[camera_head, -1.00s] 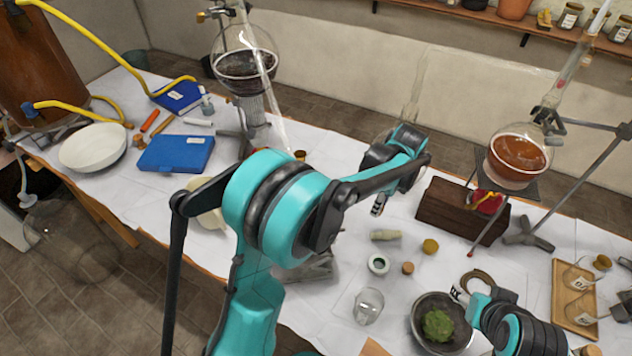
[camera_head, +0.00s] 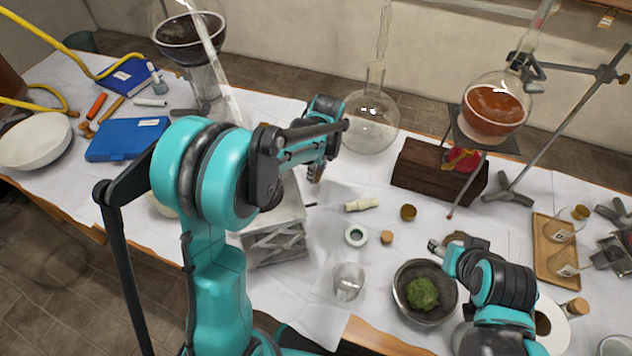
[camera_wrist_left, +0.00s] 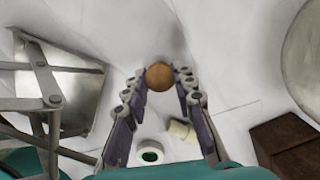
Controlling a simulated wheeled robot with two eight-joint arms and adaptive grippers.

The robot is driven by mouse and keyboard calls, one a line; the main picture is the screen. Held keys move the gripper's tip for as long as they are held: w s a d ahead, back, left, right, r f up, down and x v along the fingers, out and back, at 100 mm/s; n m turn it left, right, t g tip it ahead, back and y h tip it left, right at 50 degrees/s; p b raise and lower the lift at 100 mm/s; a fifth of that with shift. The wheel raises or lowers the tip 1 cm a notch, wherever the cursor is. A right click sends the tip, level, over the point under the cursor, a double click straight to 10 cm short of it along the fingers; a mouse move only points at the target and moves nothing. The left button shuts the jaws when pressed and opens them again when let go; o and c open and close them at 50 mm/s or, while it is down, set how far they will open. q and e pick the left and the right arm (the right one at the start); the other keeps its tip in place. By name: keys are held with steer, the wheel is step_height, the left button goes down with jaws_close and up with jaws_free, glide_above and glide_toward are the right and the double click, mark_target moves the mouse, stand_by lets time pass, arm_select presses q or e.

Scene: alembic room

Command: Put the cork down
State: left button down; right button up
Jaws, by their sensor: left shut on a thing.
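My left gripper (camera_head: 316,172) is above the white-covered table, between the metal lab jack and the round clear flask. In the left wrist view my left gripper (camera_wrist_left: 160,85) is shut on a round brown cork (camera_wrist_left: 159,75) at its fingertips. In the head view the arm and fingers mostly hide this cork. My right gripper (camera_head: 436,247) is near the metal bowl's upper rim; its finger gap is too small to judge.
A metal lab jack (camera_head: 272,240) stands left of the left gripper, and a clear flask (camera_head: 370,122) behind it.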

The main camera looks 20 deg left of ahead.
mark_target(317, 180)
arm_select(q)
steer(key=shift+f+b, duration=0.95)
steer(key=shift+f, duration=1)
steer(key=shift+f, duration=0.15)
steer(key=c, duration=1.2)
jaws_free()
steer(key=r+p, duration=0.1)
steer(key=r, duration=0.3)
steer(key=d+r+p, duration=0.1)
steer(key=r+p, duration=0.1)
steer(key=r, duration=0.2)
steer(key=r+p, duration=0.2)
steer(key=r, duration=0.2)
steer(key=shift+s+d+r, duration=0.15)
steer(key=shift+s+d, duration=0.05)
steer(key=shift+s, duration=0.05)
steer(key=shift+r, duration=0.1)
